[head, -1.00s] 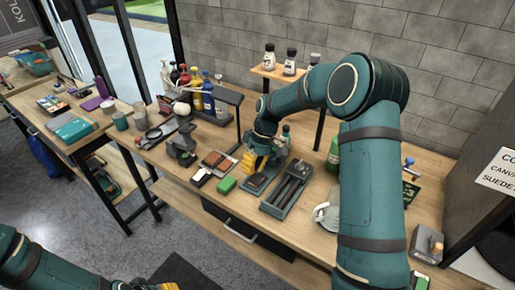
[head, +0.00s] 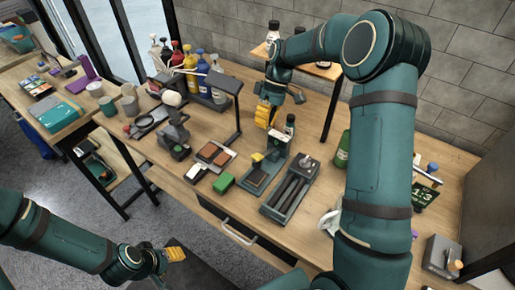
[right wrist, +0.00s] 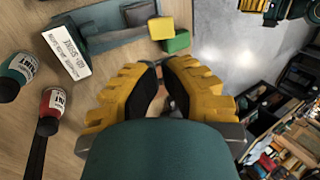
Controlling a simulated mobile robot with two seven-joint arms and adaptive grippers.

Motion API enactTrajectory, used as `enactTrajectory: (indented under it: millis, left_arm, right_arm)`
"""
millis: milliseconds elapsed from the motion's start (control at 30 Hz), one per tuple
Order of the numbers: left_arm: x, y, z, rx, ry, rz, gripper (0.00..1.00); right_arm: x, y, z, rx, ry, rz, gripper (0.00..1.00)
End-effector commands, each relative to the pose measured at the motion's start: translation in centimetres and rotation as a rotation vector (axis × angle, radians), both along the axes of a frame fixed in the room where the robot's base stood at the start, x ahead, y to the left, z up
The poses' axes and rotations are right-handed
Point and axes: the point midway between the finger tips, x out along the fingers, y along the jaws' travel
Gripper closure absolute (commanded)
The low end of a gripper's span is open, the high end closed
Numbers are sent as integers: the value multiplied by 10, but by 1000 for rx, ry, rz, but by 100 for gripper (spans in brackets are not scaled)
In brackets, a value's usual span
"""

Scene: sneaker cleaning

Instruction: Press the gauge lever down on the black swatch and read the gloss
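The gloss gauge has a teal base (head: 262,187) and upright on the bench, with a yellow-tipped lever (head: 257,157). The yellow tip also shows in the right wrist view (right wrist: 160,28). A black swatch (head: 257,176) lies on the gauge base. The lever tip appears raised off the swatch. No gloss reading is legible.
A green block (head: 223,182) and a tray of brown swatches (head: 214,154) lie left of the gauge. A teal tray with dark bars (head: 290,192) stands close on its right. Small bottles (right wrist: 50,103) stand behind it.

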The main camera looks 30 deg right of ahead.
Motion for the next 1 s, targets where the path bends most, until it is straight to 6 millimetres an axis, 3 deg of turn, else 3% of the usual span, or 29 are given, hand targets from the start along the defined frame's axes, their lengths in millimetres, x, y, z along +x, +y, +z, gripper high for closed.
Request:
enactTrajectory:
  millis: [300,500,1000]
  left_arm:
    - [0,0,-6,1,-1,0,53]
    - [0,-1,-7,1,-1,0,53]
    - [0,-1,-8,1,0,-1,53]
  right_arm:
    - [-15,24,-56,1,3,0,100]
    - [-20,33,-76,0,2,0,100]
    - [-21,36,-83,-2,-1,0,100]
